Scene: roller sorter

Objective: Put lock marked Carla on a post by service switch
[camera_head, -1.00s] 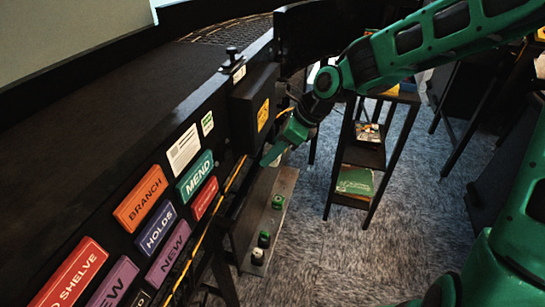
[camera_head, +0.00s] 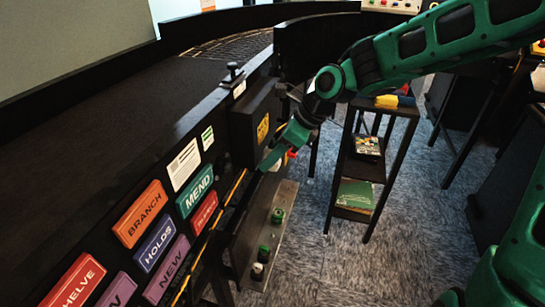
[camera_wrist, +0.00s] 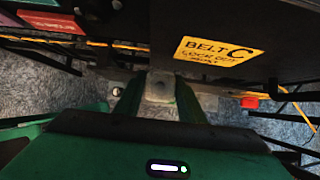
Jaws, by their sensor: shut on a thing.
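My gripper (camera_head: 268,163) is low in front of the black side panel, below and beside the black box with the yellow label. In the wrist view its two green fingers (camera_wrist: 158,98) are closed around a small grey thing (camera_wrist: 158,87). No name can be read on it, so I cannot tell whether it is the lock marked Carla. The yellow label (camera_wrist: 218,50) reads "BELT C" and lock out; it also shows in the head view (camera_head: 262,130). A small red part (camera_wrist: 250,102) sits right of the fingers and shows beside the gripper in the head view (camera_head: 292,153).
A grey ledge (camera_head: 250,233) below the panel bears small items: a green one (camera_head: 277,216), a dark green one (camera_head: 264,252) and a white one (camera_head: 257,270). A shelf stand (camera_head: 355,180) stands to the right. Yellow cable runs along the panel. Carpet between is clear.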

